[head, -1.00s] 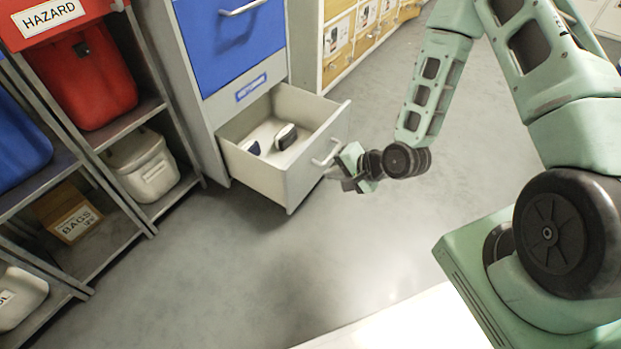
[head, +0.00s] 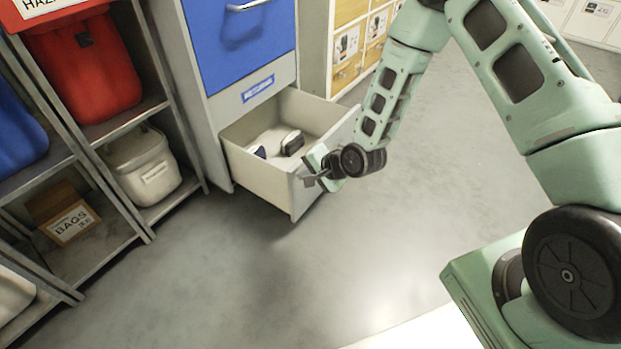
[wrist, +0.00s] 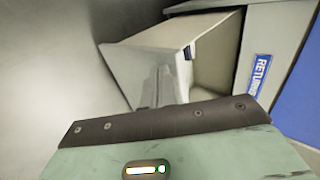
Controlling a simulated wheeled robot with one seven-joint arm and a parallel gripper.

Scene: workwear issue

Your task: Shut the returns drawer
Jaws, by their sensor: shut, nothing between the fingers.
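The returns drawer (head: 262,173) is pulled out at the bottom of the grey cabinet, below a blue drawer. Two small dark-and-white items lie inside it. In the wrist view the drawer (wrist: 135,62) shows beyond my gripper, with its blue "RETURNS" label (wrist: 261,75) on the cabinet at the right. My gripper (head: 306,180) is shut and empty, at the drawer's front panel. The drawer's handle is hidden behind my gripper and wrist in the head view. In the wrist view my fingers (wrist: 160,90) overlap the drawer front; I cannot tell whether they touch it.
A metal shelf rack (head: 125,122) with a red bin (head: 85,70), a white bin (head: 143,165) and a bags box (head: 68,212) stands left of the cabinet. A wooden-drawer unit (head: 358,45) stands behind. The floor in front of the drawer is clear.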

